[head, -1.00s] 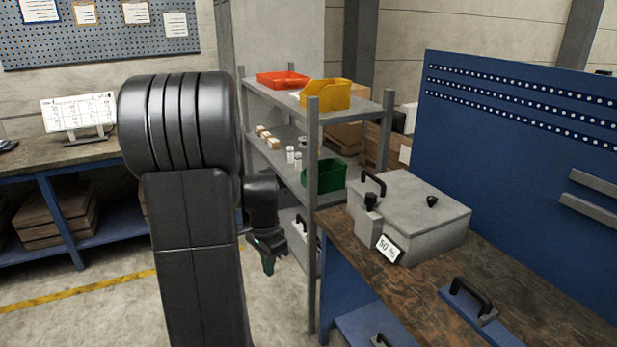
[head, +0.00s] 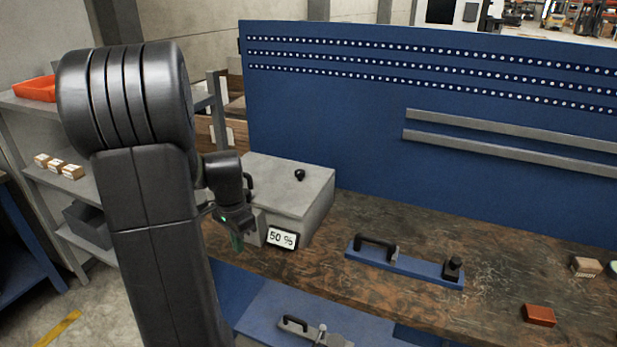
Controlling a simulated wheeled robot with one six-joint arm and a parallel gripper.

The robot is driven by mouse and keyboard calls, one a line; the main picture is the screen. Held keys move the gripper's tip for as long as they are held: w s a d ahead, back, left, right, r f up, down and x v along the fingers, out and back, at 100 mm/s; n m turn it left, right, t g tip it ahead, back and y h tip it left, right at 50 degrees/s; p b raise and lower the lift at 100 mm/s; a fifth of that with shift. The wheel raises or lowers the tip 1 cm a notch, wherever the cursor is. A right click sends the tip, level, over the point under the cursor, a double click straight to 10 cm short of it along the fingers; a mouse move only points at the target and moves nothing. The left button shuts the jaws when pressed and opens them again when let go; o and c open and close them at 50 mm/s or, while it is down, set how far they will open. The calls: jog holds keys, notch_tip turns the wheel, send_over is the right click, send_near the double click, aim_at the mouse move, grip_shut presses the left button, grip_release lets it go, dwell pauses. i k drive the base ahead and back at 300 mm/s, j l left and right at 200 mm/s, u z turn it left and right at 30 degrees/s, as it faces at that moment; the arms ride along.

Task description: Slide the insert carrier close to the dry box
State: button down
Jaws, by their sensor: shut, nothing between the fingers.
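The dry box (head: 300,185) is a grey lidded box with a black knob on top and a "50 %" display (head: 282,238) on its front. It stands at the left end of the brown worktop. The insert carrier looks to be the long blue plate (head: 420,272) with a black arched handle (head: 376,244) and a black knob at its right end. It lies flat on the worktop to the right of the dry box, with a gap of bare worktop between them. My gripper (head: 237,242) is shut and empty, in front of the dry box's left side and apart from the carrier.
A reddish-brown block (head: 538,315) and a small light-coloured block (head: 585,267) lie at the worktop's right. A blue perforated panel (head: 350,120) rises behind. A lower blue shelf holds another handled piece (head: 312,331). A grey rack (head: 65,180) stands left.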

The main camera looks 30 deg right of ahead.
aim_at(389, 260)
jog(key=i+z, duration=0.15)
jog(key=z, duration=0.3)
jog(key=i+z, duration=0.1)
jog(key=z, duration=0.35)
jog(key=i+j+z, duration=0.15)
jog(key=z, duration=0.3)
jog(key=i+j+z, duration=0.1)
jog(key=z, duration=0.4)
jog(key=i+j+z, duration=0.1)
jog(key=i+z, duration=0.2)
jog(key=i+j+z, duration=0.25)
jog(key=k+l, duration=0.05)
jog(key=k, duration=0.05)
